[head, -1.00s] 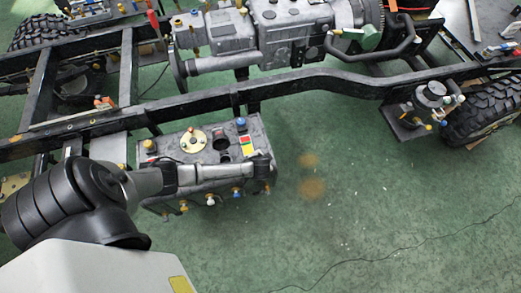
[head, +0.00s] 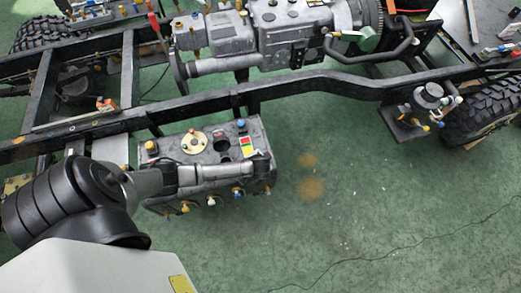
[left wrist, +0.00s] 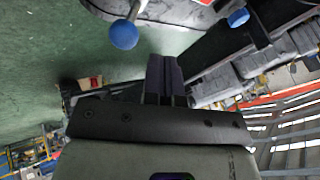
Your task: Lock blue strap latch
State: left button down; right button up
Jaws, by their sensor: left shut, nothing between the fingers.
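The grey tank (head: 207,146) hangs on the near side of the chassis frame. Along its front edge is a row of coloured knobs, including a blue knob (head: 238,193). Another blue knob (head: 241,123) stands on its top. My left gripper (head: 263,167) reaches across the tank's near top edge from the left. In the left wrist view its fingers (left wrist: 165,72) are shut and empty. There a blue ball on a short rod (left wrist: 124,35) lies just ahead and left of the fingertips, apart from them. A blue cap (left wrist: 238,18) is farther right. My right gripper is not in view.
The black frame rail (head: 300,85) runs behind the tank, with the grey engine and gearbox (head: 285,35) beyond it. A wheel (head: 485,112) is at the right. Green floor (head: 370,200) is free right of the tank and in front.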

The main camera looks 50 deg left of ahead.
pick_arm(q)
jog(key=s+p+v, duration=0.1)
jog(key=p+v, duration=0.4)
jog(key=v, duration=0.7)
jog(key=shift+s+f, duration=0.25)
jog(key=shift+s, duration=0.05)
dwell(0.4)
